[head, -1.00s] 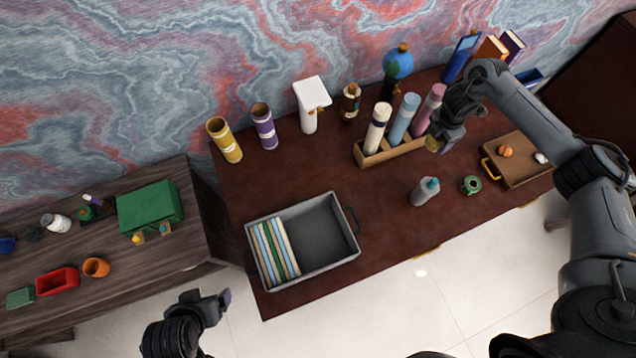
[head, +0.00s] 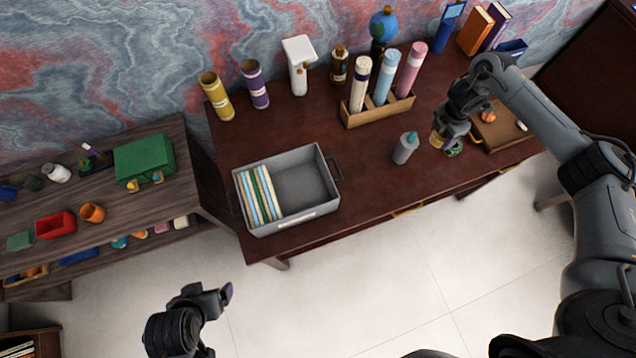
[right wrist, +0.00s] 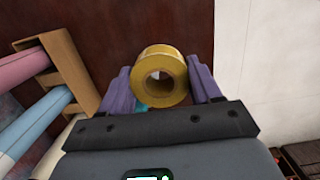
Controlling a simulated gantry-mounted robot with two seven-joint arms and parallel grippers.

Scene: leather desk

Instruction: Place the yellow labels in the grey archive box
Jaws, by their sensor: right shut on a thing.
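The yellow labels are a roll (head: 436,139) with a round hole. My right gripper (head: 447,137) is shut on it, near the grey bottle at the right part of the desk. In the right wrist view the roll (right wrist: 160,53) sits between the purple fingertips of my right gripper (right wrist: 160,80). The grey archive box (head: 327,198) stands open at the left front of the desk, left of the right gripper. Upright folders (head: 262,195) fill its left side; its right side is empty. My left gripper (head: 218,298) is in front of the desk, below the box; its jaw opening is unclear.
A grey bottle (head: 405,149) stands between the box and my right gripper. A wooden rack (head: 378,112) with tall tubes is behind it. A green tape roll (head: 454,149) and wooden tray (head: 507,134) are close to the right gripper. Desk between box and bottle is clear.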

